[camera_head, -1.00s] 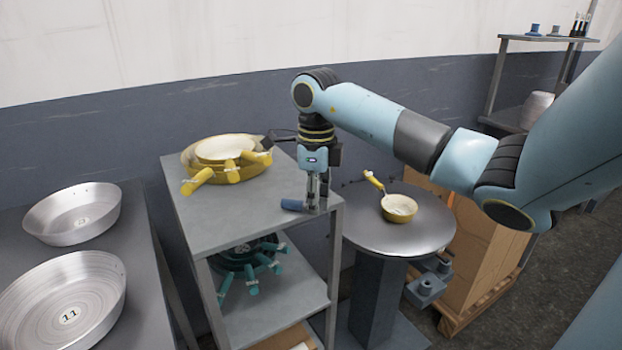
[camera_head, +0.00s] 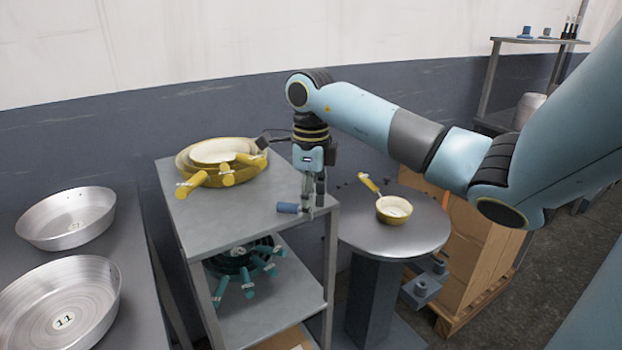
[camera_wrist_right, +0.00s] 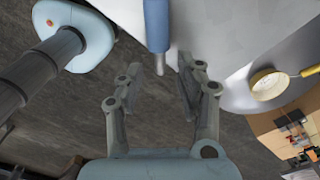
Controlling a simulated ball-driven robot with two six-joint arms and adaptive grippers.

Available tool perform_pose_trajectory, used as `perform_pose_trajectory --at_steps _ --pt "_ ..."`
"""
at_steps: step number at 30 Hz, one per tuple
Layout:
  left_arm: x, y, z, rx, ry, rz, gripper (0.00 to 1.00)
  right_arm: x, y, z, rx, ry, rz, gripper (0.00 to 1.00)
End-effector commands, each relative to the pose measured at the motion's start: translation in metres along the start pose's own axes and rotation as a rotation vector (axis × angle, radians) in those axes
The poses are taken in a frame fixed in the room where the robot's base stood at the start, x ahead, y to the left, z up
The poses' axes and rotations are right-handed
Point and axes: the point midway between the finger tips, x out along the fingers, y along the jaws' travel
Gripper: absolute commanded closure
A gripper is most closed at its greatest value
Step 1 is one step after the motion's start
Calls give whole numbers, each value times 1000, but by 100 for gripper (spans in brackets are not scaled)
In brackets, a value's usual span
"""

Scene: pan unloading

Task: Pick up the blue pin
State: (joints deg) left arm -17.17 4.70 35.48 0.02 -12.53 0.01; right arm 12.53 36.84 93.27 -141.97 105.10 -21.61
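The blue pin (camera_head: 287,208) lies on its side near the right front corner of the grey shelf top (camera_head: 240,215). My right gripper (camera_head: 313,206) points down at that corner, just right of the pin's thin grey end. In the right wrist view, the pin (camera_wrist_right: 157,25) comes in from the top. Its grey end reaches in between the tips of my two spread fingers (camera_wrist_right: 158,66), with gaps on both sides. The right gripper is open and holds nothing. My left gripper is not in view.
Stacked yellow pans (camera_head: 222,165) stand at the back of the shelf top. Teal-handled pans (camera_head: 240,260) sit on the level below. A round table (camera_head: 410,245) with a small yellow pan (camera_head: 394,209) is to the right. Metal pans (camera_head: 66,218) stand at the left.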

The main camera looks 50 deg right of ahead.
Motion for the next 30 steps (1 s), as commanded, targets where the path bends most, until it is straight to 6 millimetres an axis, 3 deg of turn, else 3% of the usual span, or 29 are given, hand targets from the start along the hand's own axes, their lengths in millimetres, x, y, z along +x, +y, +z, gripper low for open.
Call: perform_pose_trajectory --at_steps 12,26,30 --pt "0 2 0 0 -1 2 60 -62 -1 0 -1 -1 -2 64" --pt "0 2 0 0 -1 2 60 -68 -1 2 5 -9 -3 62" --pt "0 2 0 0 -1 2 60 -71 -10 24 28 -114 -52 62"
